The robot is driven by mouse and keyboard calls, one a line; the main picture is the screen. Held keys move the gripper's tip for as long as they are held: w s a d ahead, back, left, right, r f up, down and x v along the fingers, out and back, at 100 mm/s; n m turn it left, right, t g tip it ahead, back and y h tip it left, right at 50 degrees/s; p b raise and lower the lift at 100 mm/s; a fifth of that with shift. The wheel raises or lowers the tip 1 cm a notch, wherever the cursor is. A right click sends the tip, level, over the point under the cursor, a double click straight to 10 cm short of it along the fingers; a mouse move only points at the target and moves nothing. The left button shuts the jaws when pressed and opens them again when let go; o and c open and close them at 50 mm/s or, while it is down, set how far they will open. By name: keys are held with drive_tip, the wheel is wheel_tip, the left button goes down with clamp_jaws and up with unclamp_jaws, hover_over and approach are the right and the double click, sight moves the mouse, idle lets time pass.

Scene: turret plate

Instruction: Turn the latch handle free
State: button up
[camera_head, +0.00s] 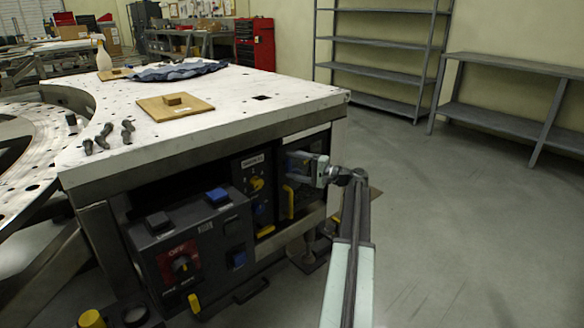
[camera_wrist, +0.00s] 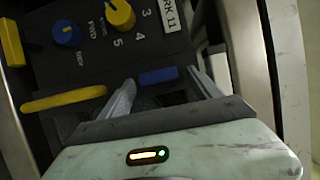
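My gripper (camera_head: 292,168) is at the front of the workbench, at the recessed panel under its right corner. In the wrist view its two fingers (camera_wrist: 161,76) are apart, with a short blue bar (camera_wrist: 158,75) showing between them. I see no finger clearly touching the bar. A long yellow handle (camera_wrist: 62,101) lies to the left of the fingers; in the head view it stands upright (camera_head: 289,201) just below my gripper. I cannot tell for sure which of these is the latch handle. The view hides how the blue bar is mounted.
A yellow knob (camera_wrist: 120,13) and a blue knob (camera_wrist: 66,33) are on the neighbouring panel. A dark box with a red switch plate (camera_head: 180,262) juts out at left. The bench top (camera_head: 225,128) overhangs my gripper. The floor to the right is open.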

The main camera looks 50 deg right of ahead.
drive_tip(key=v, duration=0.7)
drive_tip(key=shift+s+d, duration=0.15)
drive_tip(key=shift+s, duration=0.2)
